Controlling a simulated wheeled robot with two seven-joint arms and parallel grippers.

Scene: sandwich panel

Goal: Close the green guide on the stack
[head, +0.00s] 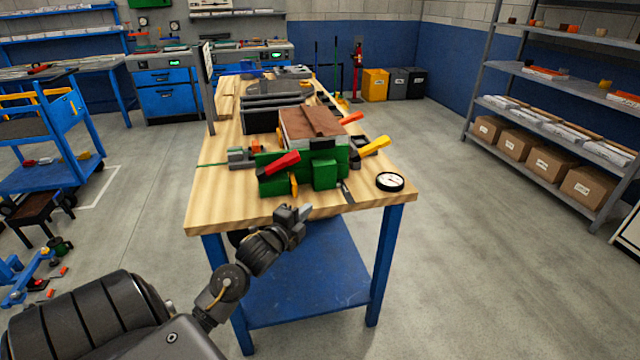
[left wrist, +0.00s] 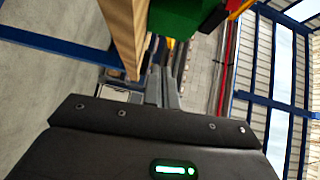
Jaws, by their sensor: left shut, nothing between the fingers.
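The green guide (head: 325,174) stands at the near end of the wooden workbench, in front of the stack with a brown top panel (head: 296,122). Whether the guide touches the stack is unclear. A green part also shows at the top of the left wrist view (left wrist: 185,16). My left gripper (head: 304,212) is shut and empty, just off the bench's near edge, in front of and below the green guide. Its fingers also show in the left wrist view (left wrist: 161,86), close to the bench edge. My right gripper is in neither view.
Toggle handles in red (head: 283,163), orange (head: 351,118) and yellow (head: 374,146) stick out around the fixture. A round dial gauge (head: 390,181) lies at the bench's right front corner. The bench top (head: 222,205) is bare at its left front. Shelving (head: 560,80) stands far right.

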